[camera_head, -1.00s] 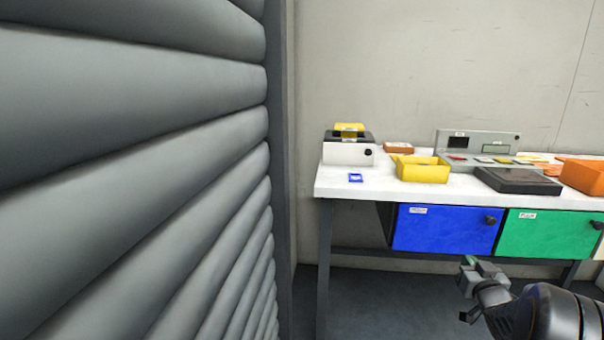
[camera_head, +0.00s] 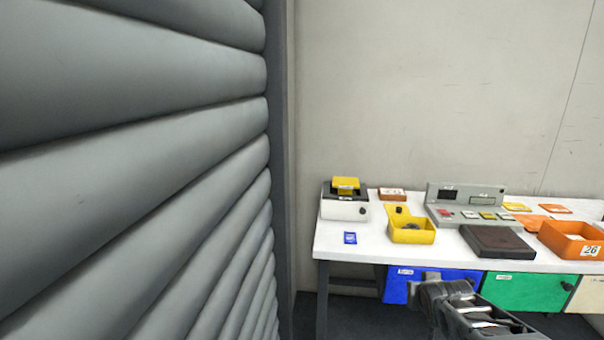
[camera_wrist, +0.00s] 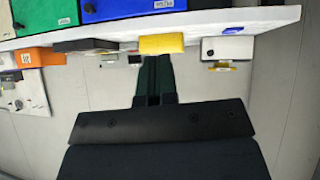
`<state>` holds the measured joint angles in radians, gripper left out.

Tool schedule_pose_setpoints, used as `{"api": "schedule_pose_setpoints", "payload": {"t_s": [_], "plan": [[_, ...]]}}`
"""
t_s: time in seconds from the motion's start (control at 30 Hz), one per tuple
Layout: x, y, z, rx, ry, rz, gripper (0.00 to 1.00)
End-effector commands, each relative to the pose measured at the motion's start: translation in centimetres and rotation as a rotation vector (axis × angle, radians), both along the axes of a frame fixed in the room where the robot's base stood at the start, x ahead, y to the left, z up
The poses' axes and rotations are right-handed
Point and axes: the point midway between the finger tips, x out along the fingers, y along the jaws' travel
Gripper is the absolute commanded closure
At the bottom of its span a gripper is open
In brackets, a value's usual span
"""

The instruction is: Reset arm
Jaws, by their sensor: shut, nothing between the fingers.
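My gripper (camera_wrist: 153,58) shows in the wrist view as two dark green fingers side by side, shut with nothing between them. It points toward the yellow bin (camera_wrist: 162,44). That view shows the workbench upside down. In the head view, part of my arm is at the lower right, in front of the workbench's drawers; the fingertips are hard to make out there. The white workbench (camera_head: 350,255) stands behind it. On it are the yellow bin (camera_head: 412,236), a grey console (camera_head: 465,205) and a white device (camera_head: 344,210) with a yellow item on top.
A ribbed grey wall (camera_head: 130,180) fills the left side. A blue card (camera_head: 350,238) lies near the bench's left edge. A dark flat box (camera_head: 497,241) and an orange bin (camera_head: 575,243) stand to the right. Blue (camera_head: 440,277) and green (camera_head: 528,290) drawers hang below.

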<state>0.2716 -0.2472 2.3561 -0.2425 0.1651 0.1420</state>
Motion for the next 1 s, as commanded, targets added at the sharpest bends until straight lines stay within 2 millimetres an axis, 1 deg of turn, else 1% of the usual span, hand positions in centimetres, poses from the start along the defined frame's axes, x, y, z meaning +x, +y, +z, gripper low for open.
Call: {"api": "schedule_pose_setpoints", "payload": {"t_s": [0.03, 0.1, 0.2, 0.3, 0.4, 0.5, 0.63, 0.73, 1.0], "plan": [[-1.4, 1.7, 4.1, 0.017, 0.056, 0.018, 1.00], [-3.5, 3.7, 6.0, 0.041, 0.144, 0.040, 1.00], [-6.5, 6.3, 8.3, 0.078, 0.261, 0.081, 1.00], [-9.2, 8.3, 10.2, 0.109, 0.360, 0.124, 1.00], [-11.4, 9.9, 11.5, 0.133, 0.437, 0.162, 1.00], [-13.0, 10.9, 12.3, 0.151, 0.491, 0.191, 1.00], [-14.1, 11.7, 12.6, 0.160, 0.530, 0.212, 1.00], [-14.4, 11.8, 12.6, 0.163, 0.539, 0.219, 1.00], [-14.3, 11.8, 12.5, 0.164, 0.540, 0.217, 1.00]]}}
